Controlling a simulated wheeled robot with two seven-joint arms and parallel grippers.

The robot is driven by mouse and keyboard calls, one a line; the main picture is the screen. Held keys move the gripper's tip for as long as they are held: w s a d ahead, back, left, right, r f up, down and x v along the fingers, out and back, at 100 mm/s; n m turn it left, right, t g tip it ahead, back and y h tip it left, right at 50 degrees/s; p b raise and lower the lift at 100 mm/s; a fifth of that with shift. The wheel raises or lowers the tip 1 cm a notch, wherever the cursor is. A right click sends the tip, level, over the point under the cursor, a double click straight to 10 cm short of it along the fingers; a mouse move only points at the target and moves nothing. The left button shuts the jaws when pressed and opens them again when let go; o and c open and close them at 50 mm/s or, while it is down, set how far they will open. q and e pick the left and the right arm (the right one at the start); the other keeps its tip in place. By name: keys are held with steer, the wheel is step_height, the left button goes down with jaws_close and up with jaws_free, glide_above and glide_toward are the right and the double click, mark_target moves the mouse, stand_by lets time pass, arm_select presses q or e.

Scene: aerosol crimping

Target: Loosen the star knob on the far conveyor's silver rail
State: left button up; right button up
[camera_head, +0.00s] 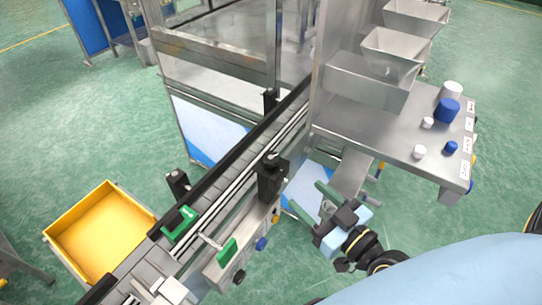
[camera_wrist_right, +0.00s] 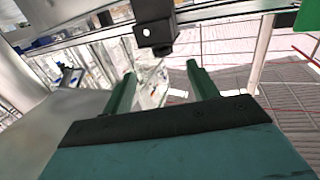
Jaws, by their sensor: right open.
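The conveyor (camera_head: 207,187) runs diagonally through the head view with silver rails (camera_head: 235,180) along it. A black clamp block (camera_head: 270,178) stands on its right side, and a black block on a rail also shows in the right wrist view (camera_wrist_right: 155,28). No star-shaped knob can be clearly made out; a small dark knob (camera_head: 239,277) and a blue knob (camera_head: 261,243) sit low on the conveyor's side. My right gripper (camera_head: 304,194) is open and empty, to the right of and below the clamp block, apart from it. Its green fingers also show in the right wrist view (camera_wrist_right: 161,70).
More black clamps stand left (camera_head: 178,185) and farther back (camera_head: 270,100). A yellow bin (camera_head: 72,225) is at left. A steel table (camera_head: 380,135) with bins and blue and white caps is at right.

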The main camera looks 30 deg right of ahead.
mark_target(277, 163)
steer(key=w+a+p, duration=0.1)
steer(key=w, duration=0.3)
steer(key=w+a+r+p, duration=0.1)
steer(key=w, duration=0.3)
steer(key=w+a+p, duration=0.1)
steer(key=w, duration=0.4)
steer(key=shift+r, duration=0.25)
steer(key=c, duration=1)
